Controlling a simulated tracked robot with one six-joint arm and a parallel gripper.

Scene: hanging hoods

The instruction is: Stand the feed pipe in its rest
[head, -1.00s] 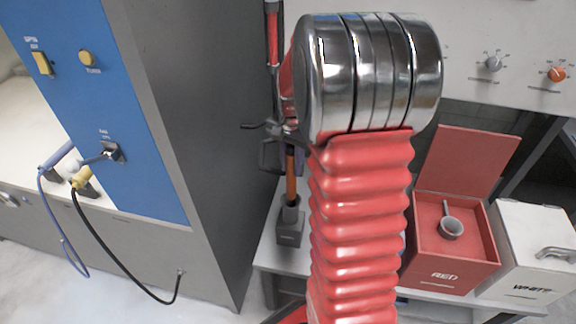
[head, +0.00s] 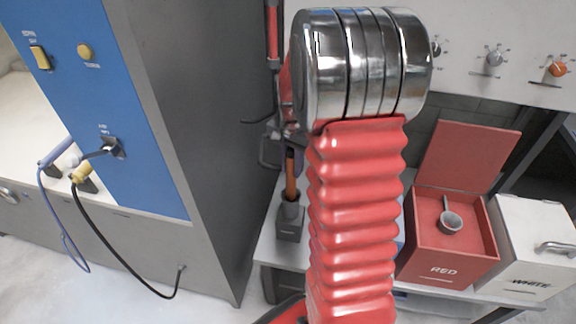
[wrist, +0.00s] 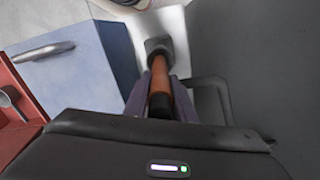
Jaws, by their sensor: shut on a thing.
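The feed pipe (head: 291,182) is an orange-brown rod with a dark upper end. My gripper (wrist: 160,76) is shut on it, with purplish fingers on both sides; the pipe also shows in the wrist view (wrist: 161,94). The rest (head: 290,226) is a dark grey block with a raised round collar on the pale bench, and it also shows in the wrist view (wrist: 156,44). The pipe stands nearly upright, its lower end at the collar's mouth. I cannot tell how deep it sits. My red ribbed arm hides part of the gripper in the head view.
A tall grey and blue cabinet (head: 205,130) stands close on the left. On the right are an open red bin (head: 450,270) with a scoop (head: 450,222) and a white lidded bin (head: 530,245). A black loop (wrist: 212,92) is beside the fingers.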

